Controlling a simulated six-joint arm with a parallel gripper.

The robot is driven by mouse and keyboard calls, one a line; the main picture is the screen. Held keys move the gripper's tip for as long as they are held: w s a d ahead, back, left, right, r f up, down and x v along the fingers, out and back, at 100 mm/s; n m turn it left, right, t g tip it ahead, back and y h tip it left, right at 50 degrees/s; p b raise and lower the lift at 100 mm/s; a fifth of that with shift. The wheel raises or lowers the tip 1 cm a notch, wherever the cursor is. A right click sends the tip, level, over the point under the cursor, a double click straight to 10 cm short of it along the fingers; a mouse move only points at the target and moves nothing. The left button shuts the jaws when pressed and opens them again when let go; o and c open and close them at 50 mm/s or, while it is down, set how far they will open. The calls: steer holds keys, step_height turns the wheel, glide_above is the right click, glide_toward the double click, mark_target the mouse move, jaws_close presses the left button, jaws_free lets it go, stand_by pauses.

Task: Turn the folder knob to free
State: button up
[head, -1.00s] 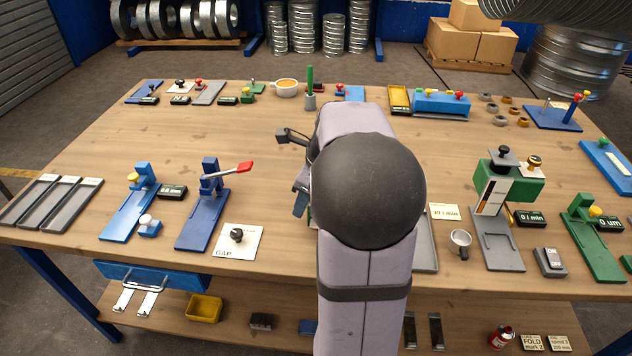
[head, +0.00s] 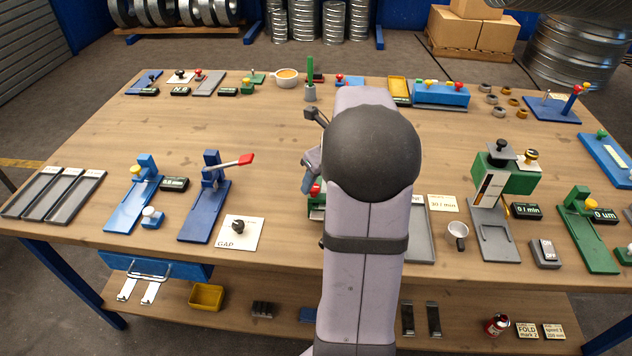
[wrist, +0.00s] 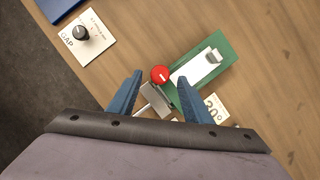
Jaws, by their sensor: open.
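A red round knob (wrist: 160,74) with a white pointer line sits at the edge of a green device (wrist: 213,62) with a pale plate, which I take for the folder. My gripper (wrist: 160,77) is open, its two blue fingers pointing towards the knob. In the wrist view the knob shows between the fingertips; how far below them it lies I cannot tell. In the head view the red knob (head: 315,189) shows just under a blue finger. Most of the green device and my gripper is hidden there behind my arm.
A white GAP card with a black knob (wrist: 82,33) lies to the left. A label reading 20° (wrist: 214,108) and a grey metal part (wrist: 156,100) are close to the green device. A blue lever stand (head: 205,212) is farther left. Bare wood lies behind my gripper.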

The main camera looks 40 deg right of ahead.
mark_target(314, 191)
steer(key=shift+x, duration=1.15)
steer(key=shift+c, duration=0.7)
steer(key=c, duration=0.9)
